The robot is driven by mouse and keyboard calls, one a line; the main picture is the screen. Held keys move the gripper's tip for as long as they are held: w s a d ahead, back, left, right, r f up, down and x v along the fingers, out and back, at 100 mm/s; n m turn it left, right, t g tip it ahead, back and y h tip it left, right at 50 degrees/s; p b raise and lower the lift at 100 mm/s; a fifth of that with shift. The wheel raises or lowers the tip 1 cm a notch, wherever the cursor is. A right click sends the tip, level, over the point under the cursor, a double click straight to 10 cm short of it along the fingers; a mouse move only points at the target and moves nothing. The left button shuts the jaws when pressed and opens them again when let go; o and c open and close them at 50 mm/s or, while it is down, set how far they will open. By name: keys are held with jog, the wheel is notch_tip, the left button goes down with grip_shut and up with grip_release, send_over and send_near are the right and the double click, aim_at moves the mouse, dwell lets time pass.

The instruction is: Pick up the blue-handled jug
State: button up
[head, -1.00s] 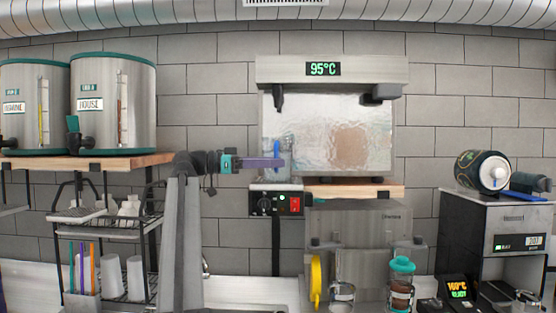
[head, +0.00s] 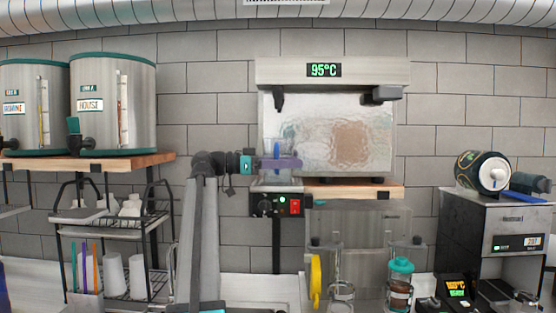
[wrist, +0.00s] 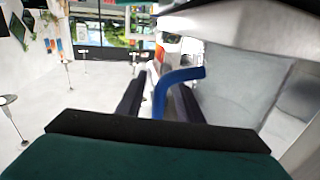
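The jug's blue handle (head: 277,152) stands upright in front of the hot-water machine, above its control box. The jug's clear body is hard to make out against the shiny panel. My gripper (head: 292,163) reaches in from the left at handle height, its fingers extending past the handle. In the wrist view, the blue handle (wrist: 160,95) stands between the two dark fingers of my gripper (wrist: 158,88). A gap shows beside the handle, so the fingers look open around it, not closed on it.
The hot-water machine (head: 330,70) reads 95°C, with a control box (head: 276,204) below. A wooden shelf (head: 355,192) lies to the right. Two steel dispensers (head: 112,110) and a wire rack (head: 110,220) stand left. A shaker with a teal lid (head: 400,266) stands lower right.

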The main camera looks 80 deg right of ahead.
jog(key=shift+s, duration=0.1)
dwell(0.5)
grip_shut()
jog(key=shift+r, duration=0.1)
dwell(1.1)
